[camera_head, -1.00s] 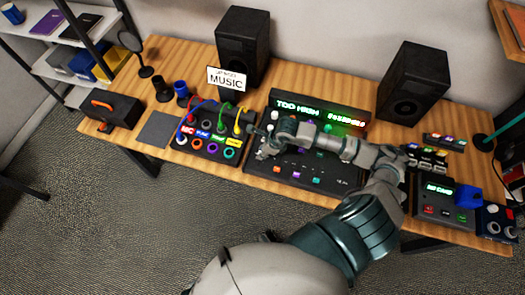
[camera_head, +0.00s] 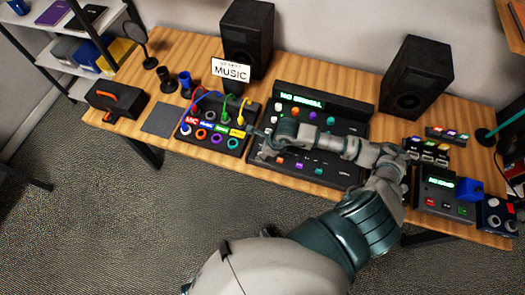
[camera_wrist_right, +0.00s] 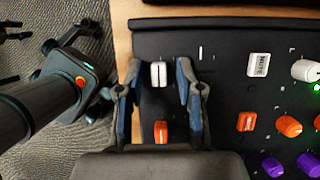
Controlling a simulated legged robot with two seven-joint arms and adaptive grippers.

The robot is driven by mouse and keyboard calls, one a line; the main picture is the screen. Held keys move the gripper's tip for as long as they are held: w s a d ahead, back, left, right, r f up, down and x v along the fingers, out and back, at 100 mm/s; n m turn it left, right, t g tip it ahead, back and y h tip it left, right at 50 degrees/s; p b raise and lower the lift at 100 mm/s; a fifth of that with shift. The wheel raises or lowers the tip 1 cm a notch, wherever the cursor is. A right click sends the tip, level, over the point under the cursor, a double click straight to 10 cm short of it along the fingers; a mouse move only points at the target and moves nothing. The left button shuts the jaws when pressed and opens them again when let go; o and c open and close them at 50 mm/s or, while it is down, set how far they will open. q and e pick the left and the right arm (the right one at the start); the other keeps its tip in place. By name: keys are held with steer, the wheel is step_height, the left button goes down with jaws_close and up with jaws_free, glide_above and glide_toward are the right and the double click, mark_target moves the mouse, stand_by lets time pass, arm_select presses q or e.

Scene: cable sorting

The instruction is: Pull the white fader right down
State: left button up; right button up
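The white fader (camera_wrist_right: 158,74) is a small white cap on the black mixer (camera_head: 318,95). In the right wrist view it lies between the two fingers of my right gripper (camera_wrist_right: 158,75). The gripper is open, with a finger on either side of the cap and a visible gap to each. In the head view my right gripper (camera_head: 266,145) is over the left part of the mixer, and the wrist and forearm hide part of the panel. The mixer's display (camera_head: 301,101) reads "NO SIGNAL" in green. My left gripper is not in view.
An orange cap (camera_wrist_right: 161,132) lies between the fingers nearer the palm. A white mute button (camera_wrist_right: 258,65) and coloured knobs sit right of the fingers. A patch box (camera_head: 208,139) with cables stands left of the mixer, and a speaker (camera_head: 416,78) stands behind.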

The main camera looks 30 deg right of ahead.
steer(key=shift+d, duration=0.3)
steer(key=shift+a+r, duration=0.15)
steer(key=shift+r, duration=0.05)
steer(key=v, duration=1.1)
steer(key=shift+r, duration=0.15)
steer(key=shift+s+d, duration=0.1)
steer(key=shift+d, duration=0.2)
